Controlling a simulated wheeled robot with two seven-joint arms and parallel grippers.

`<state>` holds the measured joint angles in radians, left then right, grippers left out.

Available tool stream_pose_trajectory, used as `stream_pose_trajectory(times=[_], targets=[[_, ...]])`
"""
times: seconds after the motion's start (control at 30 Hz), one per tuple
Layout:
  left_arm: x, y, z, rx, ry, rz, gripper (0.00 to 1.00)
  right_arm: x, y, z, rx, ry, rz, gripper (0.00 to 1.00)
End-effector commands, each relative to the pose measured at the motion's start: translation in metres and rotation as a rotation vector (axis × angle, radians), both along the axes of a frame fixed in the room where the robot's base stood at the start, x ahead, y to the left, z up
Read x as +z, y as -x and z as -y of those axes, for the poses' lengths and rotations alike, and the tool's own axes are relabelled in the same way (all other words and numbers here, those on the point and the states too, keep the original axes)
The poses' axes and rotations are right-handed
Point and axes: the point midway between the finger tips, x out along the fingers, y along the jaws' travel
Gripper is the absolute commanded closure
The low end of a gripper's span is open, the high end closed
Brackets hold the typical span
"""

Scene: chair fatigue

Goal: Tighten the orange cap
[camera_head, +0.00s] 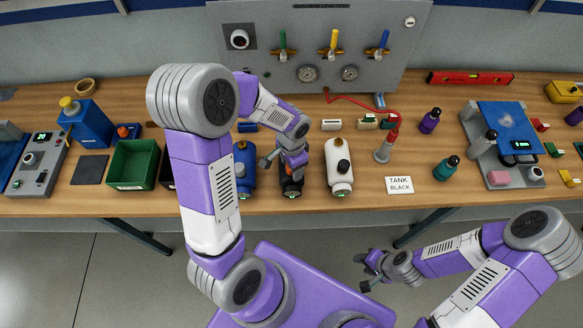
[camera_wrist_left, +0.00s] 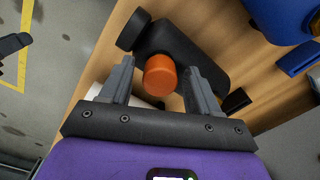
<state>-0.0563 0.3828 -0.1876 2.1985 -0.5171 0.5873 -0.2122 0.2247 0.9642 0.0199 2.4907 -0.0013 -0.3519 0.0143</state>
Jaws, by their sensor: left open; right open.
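The orange cap (camera_wrist_left: 160,75) sits on the black tank (camera_wrist_left: 172,48) in the left wrist view. My left gripper (camera_wrist_left: 157,70) is open, with one finger on each side of the cap in that view. Gaps show between the cap and both fingers. Whether the fingertips reach down to the cap's level I cannot tell. My right gripper (camera_head: 366,271) is open and empty, in front of the table, away from the tanks.
A blue tank (camera_head: 245,170) stands left of the black one and a white tank (camera_head: 340,168) right of it. A card reading TANK BLACK (camera_head: 399,185) lies farther right, near a red-topped grey stand (camera_head: 386,147). A green bin (camera_head: 133,165) stands at left.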

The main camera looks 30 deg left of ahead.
Motion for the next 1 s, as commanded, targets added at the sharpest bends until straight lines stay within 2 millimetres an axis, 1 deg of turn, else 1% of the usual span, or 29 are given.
stream_pose_trajectory(times=[0.03, 0.2, 0.53, 0.7, 0.8, 0.9, 1.0], targets=[[-0.003, -0.001, 0.000, 0.054, 0.000, 0.002, 0.38, -0.007, 0.000, 0.000, 0.000, 0.000, 0.000, 0.57], [-0.001, 0.000, 0.000, 0.197, 0.000, 0.001, 0.38, -0.012, 0.000, 0.000, 0.000, 0.000, 0.000, 0.57], [-0.001, 0.000, 0.000, 0.234, 0.000, 0.001, 0.38, -0.012, 0.000, 0.000, 0.000, 0.000, 0.000, 0.57], [-0.002, -0.001, 0.000, 0.427, 0.001, 0.003, 0.38, -0.021, 0.000, 0.000, 0.000, 0.000, 0.000, 0.57], [-0.001, -0.001, 0.000, 0.521, 0.000, 0.002, 0.38, -0.023, 0.000, 0.000, 0.000, 0.000, 0.000, 0.57], [-0.001, 0.000, 0.000, 0.560, 0.000, 0.001, 0.38, -0.023, 0.000, 0.000, 0.000, 0.000, 0.000, 0.57], [0.000, 0.000, 0.000, 0.562, 0.000, 0.001, 0.38, -0.023, 0.000, 0.000, 0.000, 0.000, 0.000, 0.57]])
